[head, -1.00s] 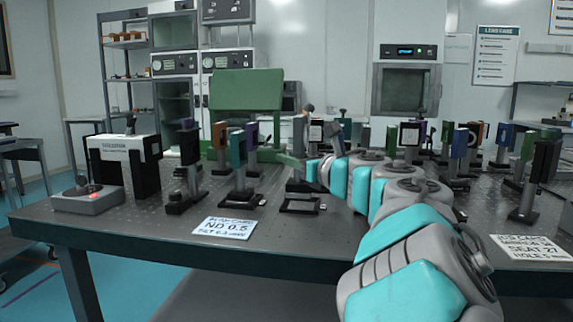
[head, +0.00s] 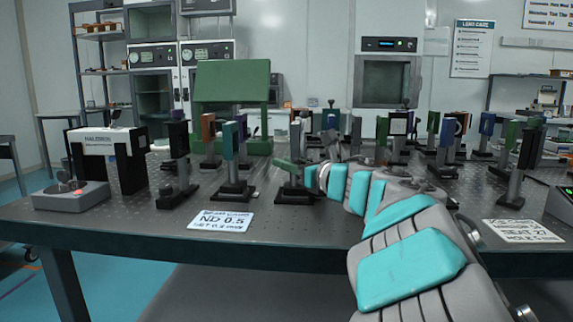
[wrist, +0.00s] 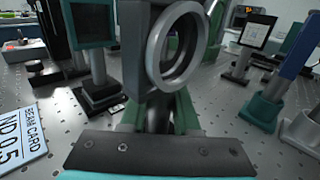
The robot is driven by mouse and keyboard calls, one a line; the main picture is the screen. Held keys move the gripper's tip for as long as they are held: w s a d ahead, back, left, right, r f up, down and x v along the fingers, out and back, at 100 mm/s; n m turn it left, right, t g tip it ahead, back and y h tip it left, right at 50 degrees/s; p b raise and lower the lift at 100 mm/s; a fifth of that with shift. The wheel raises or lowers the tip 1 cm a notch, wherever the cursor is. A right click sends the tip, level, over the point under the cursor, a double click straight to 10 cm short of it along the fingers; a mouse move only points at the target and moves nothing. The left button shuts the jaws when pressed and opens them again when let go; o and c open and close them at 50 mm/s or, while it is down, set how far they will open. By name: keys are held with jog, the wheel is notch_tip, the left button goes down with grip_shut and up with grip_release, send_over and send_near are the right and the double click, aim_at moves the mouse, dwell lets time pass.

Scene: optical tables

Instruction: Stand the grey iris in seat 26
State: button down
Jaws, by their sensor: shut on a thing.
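The grey iris (wrist: 153,48) fills the upper middle of the wrist view, a ring on a dark post. The green jaws of my gripper (wrist: 158,115) are shut around the post below the ring. In the head view my gripper (head: 290,168) is over the front-middle of the table, beside the card reading ND 0.5. A black base (head: 293,196) shows below it, where a low black frame lay on the table. I cannot tell whether the base rests inside that frame. No label for seat 26 is readable.
The ND 0.5 card (head: 221,221) lies at the table's front edge, left of my gripper. A teal-framed optic (head: 233,160) stands close left. Several posts stand behind and to the right. A card reading seat 27 (head: 522,231) lies at right.

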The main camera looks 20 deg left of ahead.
jog(key=c, duration=0.6)
grip_release()
jog(key=shift+c, duration=0.2)
jog(key=shift+r+p, duration=0.2)
jog(key=shift+p, duration=0.15)
jog(key=b+v, duration=0.1)
jog(key=v, duration=1.1)
jog(key=shift+f+b, duration=0.15)
jog(key=shift+b, duration=0.15)
